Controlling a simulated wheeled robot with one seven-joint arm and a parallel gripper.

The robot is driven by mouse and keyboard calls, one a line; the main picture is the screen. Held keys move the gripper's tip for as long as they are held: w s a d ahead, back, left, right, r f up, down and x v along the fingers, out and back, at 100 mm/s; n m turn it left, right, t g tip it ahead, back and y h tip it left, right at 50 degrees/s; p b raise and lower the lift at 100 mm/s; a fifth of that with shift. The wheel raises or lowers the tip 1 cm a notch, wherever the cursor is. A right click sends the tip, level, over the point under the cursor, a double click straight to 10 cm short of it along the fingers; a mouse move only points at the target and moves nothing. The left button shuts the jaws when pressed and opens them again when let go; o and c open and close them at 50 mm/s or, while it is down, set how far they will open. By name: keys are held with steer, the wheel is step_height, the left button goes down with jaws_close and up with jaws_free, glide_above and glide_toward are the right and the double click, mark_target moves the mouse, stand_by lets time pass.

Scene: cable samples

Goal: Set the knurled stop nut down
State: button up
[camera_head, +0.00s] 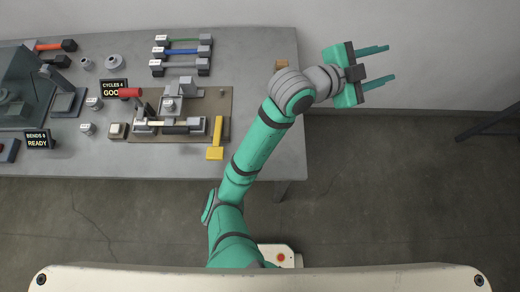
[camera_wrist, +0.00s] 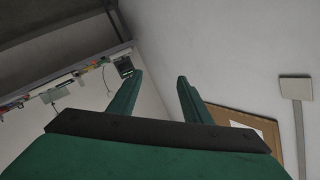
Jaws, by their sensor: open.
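My gripper (camera_head: 390,63) is open and empty, held out past the right edge of the bench, pointing right. In the wrist view its two green fingers (camera_wrist: 160,78) stand apart with nothing between them. I cannot tell for sure which thing is the knurled stop nut. A small grey round piece with a hole (camera_head: 114,61) sits at the back left of the bench, far from my gripper. Other small grey round pieces (camera_head: 86,64) (camera_head: 94,103) (camera_head: 87,129) stand near it. No nut shows in the wrist view.
The grey bench (camera_head: 255,75) carries a brown fixture plate (camera_head: 217,108) with a clamped cable sample, a yellow-handled piece (camera_head: 215,150), a rack of cable samples (camera_head: 181,54) and signs reading "CYCLES 4" (camera_head: 114,89) and "READY" (camera_head: 38,141). The bench's right part is mostly clear.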

steer(key=w+a+f+n+t+y, duration=0.25)
steer(key=a+n+t, duration=0.35)
steer(key=n+t, duration=0.5)
steer(key=s+a+f+n+y, duration=0.3)
steer(key=s+a+f, duration=0.1)
steer(key=s+f, duration=0.2)
steer(key=s+a+f+n+g+y, duration=0.1)
steer(key=s+a+f+n+y, duration=0.3)
steer(key=s+a+f, duration=0.1)
steer(key=s+a+f+n+y, duration=0.3)
steer(key=s+a+f, duration=0.2)
steer(key=s+f, duration=0.2)
steer(key=shift+a+f+n+g+y, duration=0.2)
steer(key=shift+f+n+g+y, duration=0.15)
steer(key=shift+f, duration=0.35)
steer(key=s+a+m, duration=0.1)
steer(key=s+a, duration=0.2)
steer(key=s, duration=0.4)
steer(key=s+a+f+m+g, duration=0.1)
steer(key=s+a, duration=0.3)
steer(key=s, duration=0.3)
steer(key=shift+a+f+y, duration=0.25)
steer(key=shift+y, duration=0.15)
steer(key=shift+a, duration=0.1)
